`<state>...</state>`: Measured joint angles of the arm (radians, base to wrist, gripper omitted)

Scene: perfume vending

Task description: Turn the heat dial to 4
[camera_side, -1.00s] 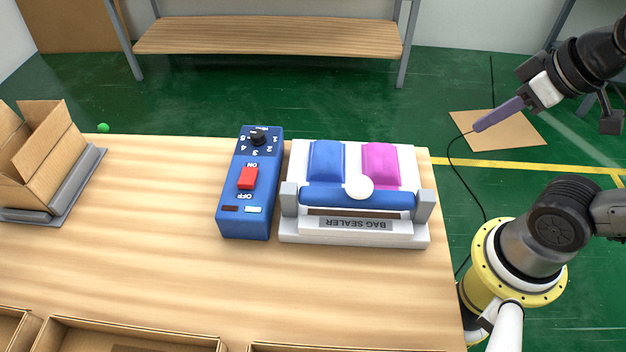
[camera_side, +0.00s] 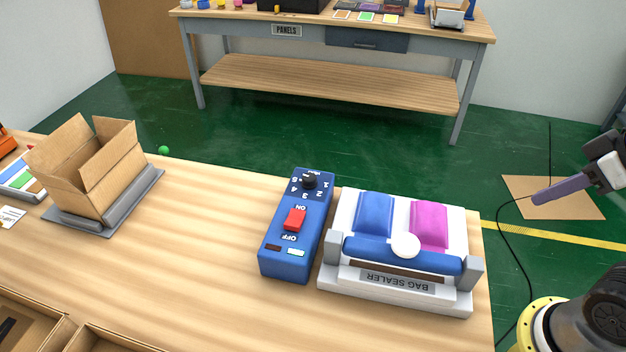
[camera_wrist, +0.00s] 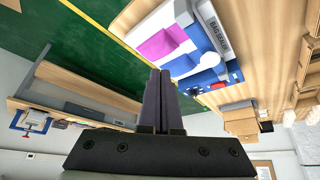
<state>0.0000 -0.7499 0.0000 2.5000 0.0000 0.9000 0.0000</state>
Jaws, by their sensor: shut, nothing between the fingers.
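The heat dial (camera_side: 309,182) is a small black knob at the far end of the blue control box (camera_side: 290,258), with numbers 1 to 5 around it. The numbers read upside down in the side view. I cannot tell which number the dial points at. A red ON/OFF switch (camera_side: 294,219) sits below it. My gripper (camera_side: 538,198) has long purple fingers and is at the right edge of the side view, well away from the dial. Its fingers are shut together and empty, as the wrist view (camera_wrist: 160,74) shows. The blue control box also shows there (camera_wrist: 229,92), to the right of the fingertips.
The white bag sealer (camera_side: 395,302) stands right beside the control box, toward my arm. An open cardboard box (camera_side: 108,190) stands on a grey base at left. The wooden table (camera_side: 190,235) is clear between them. A bench (camera_side: 330,85) stands behind.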

